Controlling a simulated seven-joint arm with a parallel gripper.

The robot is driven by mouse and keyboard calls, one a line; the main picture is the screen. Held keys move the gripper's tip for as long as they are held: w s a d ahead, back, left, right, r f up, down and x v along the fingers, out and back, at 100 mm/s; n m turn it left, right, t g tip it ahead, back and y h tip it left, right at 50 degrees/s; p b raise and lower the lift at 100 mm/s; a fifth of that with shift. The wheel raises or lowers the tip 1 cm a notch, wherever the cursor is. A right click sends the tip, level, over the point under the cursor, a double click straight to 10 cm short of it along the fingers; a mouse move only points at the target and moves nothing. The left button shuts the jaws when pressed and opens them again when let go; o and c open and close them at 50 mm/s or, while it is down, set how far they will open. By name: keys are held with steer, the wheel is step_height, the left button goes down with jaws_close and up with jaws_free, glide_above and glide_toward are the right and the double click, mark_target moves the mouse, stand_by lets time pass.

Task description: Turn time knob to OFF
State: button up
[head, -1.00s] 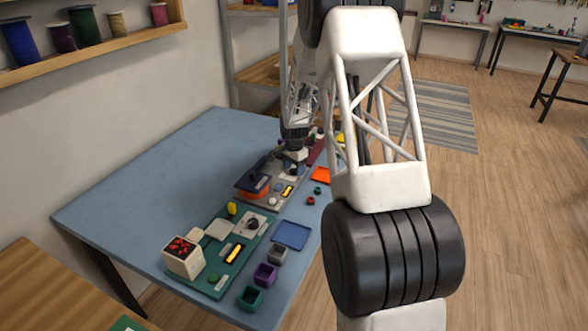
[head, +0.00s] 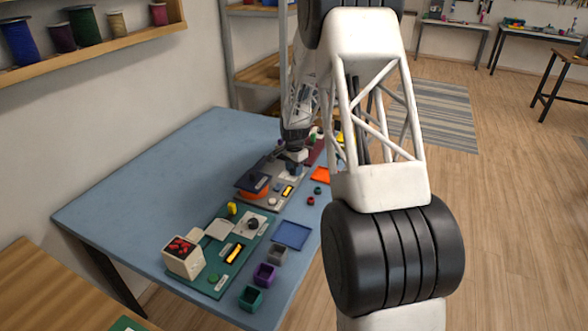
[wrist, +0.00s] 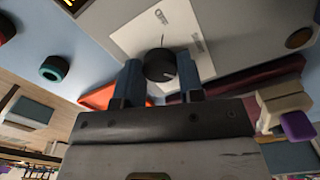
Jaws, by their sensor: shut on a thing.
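In the wrist view, a black round knob (wrist: 160,66) with a pale pointer line sits on a white label plate (wrist: 150,30) on a grey panel. The plate has printing that is too small and tilted to read fully, so the knob's setting is unclear. My gripper (wrist: 161,75) has its two blue-grey fingers on either side of the knob, shut on it. In the head view, my gripper (head: 295,157) is over the far grey board (head: 268,202), and the knob under it is hidden there.
A blue table (head: 150,200) carries a nearer green board (head: 207,284) with a cream box (head: 182,257) and another dark knob (head: 253,223). Small bins (head: 264,274), a blue tray (head: 292,234) and an orange tray (head: 320,175) line the right side. The table's left part is clear.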

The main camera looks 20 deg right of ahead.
steer(key=shift+n, duration=0.3)
steer(key=n, duration=1)
steer(key=shift+n, duration=0.3)
steer(key=n, duration=1)
steer(key=shift+n, duration=0.4)
steer(key=o, duration=0.9)
steer(key=shift+r, duration=0.1)
steer(key=shift+r, duration=3.85)
